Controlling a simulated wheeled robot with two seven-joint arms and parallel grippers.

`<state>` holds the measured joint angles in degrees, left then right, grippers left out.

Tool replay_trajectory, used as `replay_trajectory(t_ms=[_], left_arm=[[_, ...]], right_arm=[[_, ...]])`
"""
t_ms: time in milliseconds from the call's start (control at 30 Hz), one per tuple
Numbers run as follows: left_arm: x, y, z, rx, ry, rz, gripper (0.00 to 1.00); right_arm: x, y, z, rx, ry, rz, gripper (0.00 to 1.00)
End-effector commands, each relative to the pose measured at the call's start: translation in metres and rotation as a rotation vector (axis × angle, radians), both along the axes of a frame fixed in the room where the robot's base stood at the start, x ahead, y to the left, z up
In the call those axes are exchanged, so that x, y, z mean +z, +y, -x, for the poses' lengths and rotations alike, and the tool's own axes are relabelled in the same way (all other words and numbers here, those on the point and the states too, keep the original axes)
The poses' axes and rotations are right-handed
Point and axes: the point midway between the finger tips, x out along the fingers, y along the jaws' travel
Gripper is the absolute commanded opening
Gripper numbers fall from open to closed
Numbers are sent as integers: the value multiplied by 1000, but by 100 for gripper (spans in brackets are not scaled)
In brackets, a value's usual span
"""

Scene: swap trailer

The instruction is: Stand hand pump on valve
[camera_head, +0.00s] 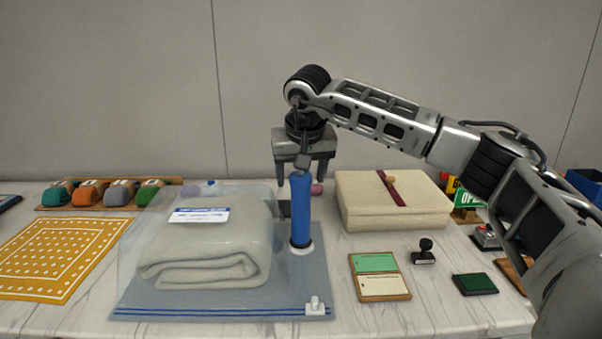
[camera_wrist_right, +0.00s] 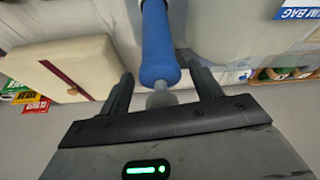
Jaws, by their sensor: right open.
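The blue hand pump (camera_head: 300,212) stands upright with its white foot on the valve (camera_head: 301,248) at the right side of the clear vacuum bag (camera_head: 200,306). The foot covers most of the valve, so I cannot tell how exactly it is seated. My right gripper (camera_head: 301,172) points down at the pump's top, open. In the right wrist view the hand pump (camera_wrist_right: 158,50) has its grey top knob between the two spread fingers of my right gripper (camera_wrist_right: 162,88), with gaps visible on both sides. My left gripper is not in view.
A folded blanket (camera_head: 205,245) fills the bag. A cream box (camera_head: 372,205) stands right of the pump. A card holder (camera_head: 379,278), a stamp (camera_head: 424,252) and a green ink pad (camera_head: 475,284) lie at the right. A yellow cloth (camera_head: 60,260) lies at the left.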

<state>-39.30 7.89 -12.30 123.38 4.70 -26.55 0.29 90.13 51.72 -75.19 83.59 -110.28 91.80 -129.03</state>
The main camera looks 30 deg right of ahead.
Motion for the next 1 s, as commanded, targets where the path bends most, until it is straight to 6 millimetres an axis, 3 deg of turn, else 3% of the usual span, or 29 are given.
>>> replay_trajectory(t_ms=[167, 600, 800, 1000], left_arm=[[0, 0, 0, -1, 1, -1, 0], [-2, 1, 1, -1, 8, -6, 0], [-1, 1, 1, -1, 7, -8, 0], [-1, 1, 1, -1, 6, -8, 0]], right_arm=[[16, 2, 4, 1, -3, -1, 64], [97, 17, 35, 0, -3, 0, 64], [112, 19, 41, -1, -1, 0, 64], [113, 19, 42, 0, 0, 0, 64]])
